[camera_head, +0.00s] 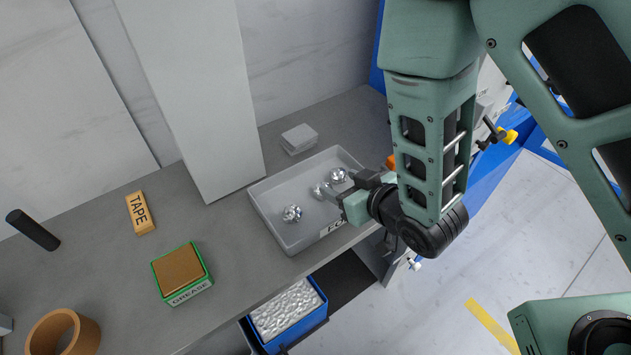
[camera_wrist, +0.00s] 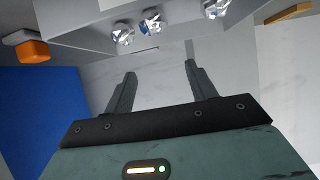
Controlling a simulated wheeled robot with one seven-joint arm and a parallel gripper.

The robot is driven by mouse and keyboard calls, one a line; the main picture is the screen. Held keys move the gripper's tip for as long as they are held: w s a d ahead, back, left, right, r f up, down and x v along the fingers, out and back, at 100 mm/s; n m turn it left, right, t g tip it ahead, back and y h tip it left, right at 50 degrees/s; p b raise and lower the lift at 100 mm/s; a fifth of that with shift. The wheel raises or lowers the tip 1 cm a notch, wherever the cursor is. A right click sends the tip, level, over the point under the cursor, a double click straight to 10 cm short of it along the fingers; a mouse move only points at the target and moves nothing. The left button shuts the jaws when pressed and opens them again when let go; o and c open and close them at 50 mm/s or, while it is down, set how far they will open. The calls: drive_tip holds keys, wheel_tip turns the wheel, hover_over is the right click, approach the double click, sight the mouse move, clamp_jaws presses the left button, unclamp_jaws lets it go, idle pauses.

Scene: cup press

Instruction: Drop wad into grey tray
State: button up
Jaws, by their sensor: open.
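The grey tray (camera_head: 262,212) sits on the grey counter near its front edge, with a partly hidden label on its front wall. Three shiny crumpled foil wads lie in it: one at the front left (camera_head: 292,214), one in the middle (camera_head: 318,191) and one further back (camera_head: 338,175). My gripper (camera_head: 328,193) is at the tray's right side, over its inside. In the wrist view my gripper (camera_wrist: 160,69) is open, with nothing between its fingers. Three wads show beyond the fingertips, at left (camera_wrist: 122,33), middle (camera_wrist: 153,22) and right (camera_wrist: 215,8).
A blue bin (camera_head: 318,312) with crumpled silvery contents stands below the counter's front edge. A green GREASE box (camera_head: 182,272), TAPE box (camera_head: 140,212), brown roll (camera_head: 62,335) and black cylinder (camera_head: 33,230) lie left. A grey block (camera_head: 299,138) sits behind the tray.

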drive_tip(key=shift+p+v, duration=1.15)
drive_tip(key=shift+p, duration=1.25)
drive_tip(key=shift+p+v, duration=2.7)
drive_tip(key=shift+p, duration=0.65)
drive_tip(key=shift+d+f, duration=0.1)
